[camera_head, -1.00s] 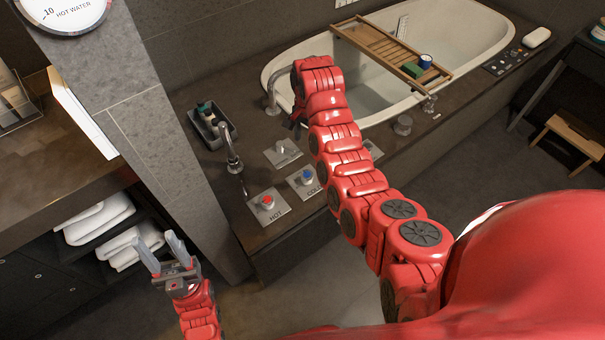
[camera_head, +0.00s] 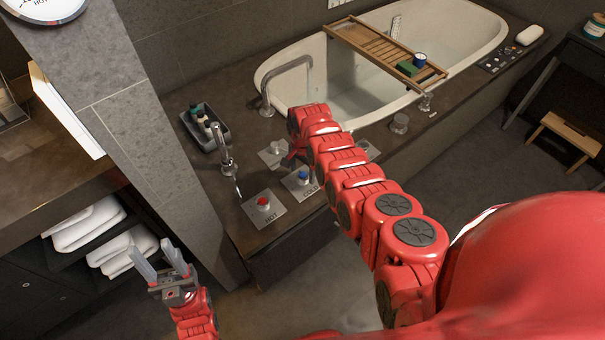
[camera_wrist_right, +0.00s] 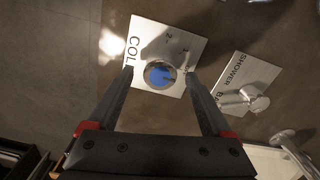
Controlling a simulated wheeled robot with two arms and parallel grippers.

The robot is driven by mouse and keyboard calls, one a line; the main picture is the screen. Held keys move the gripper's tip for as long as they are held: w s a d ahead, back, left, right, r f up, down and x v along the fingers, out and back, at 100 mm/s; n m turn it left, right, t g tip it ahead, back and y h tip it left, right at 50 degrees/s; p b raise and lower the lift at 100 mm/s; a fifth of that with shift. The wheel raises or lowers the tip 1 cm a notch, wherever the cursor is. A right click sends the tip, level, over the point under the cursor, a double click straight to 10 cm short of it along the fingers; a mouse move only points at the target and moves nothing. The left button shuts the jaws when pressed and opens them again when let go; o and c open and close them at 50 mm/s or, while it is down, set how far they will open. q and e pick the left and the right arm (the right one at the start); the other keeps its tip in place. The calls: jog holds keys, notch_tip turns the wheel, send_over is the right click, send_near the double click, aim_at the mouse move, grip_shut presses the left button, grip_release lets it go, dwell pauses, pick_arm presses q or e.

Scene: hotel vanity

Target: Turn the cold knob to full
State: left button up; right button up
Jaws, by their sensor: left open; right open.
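The blue-topped cold knob (camera_head: 303,175) stands on a pale plate lettered COLD (camera_head: 309,191) on the tub deck. In the right wrist view the blue knob (camera_wrist_right: 160,75) lies between the two fingertips of my right gripper (camera_wrist_right: 159,72). That gripper is open, with a finger on either side of the knob; I cannot tell whether they touch it. In the head view my right arm mostly hides this gripper. My left gripper (camera_head: 160,262) is open and empty, low at the left, away from the deck.
The red hot knob (camera_head: 263,203) sits just left of the cold one. A shower lever plate (camera_wrist_right: 240,86) lies beside the cold plate in the wrist view. A spout (camera_head: 226,150), a bottle tray (camera_head: 205,127) and the bathtub (camera_head: 262,82) stand behind.

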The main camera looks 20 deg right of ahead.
jog(key=shift+f, duration=0.45)
grip_shut()
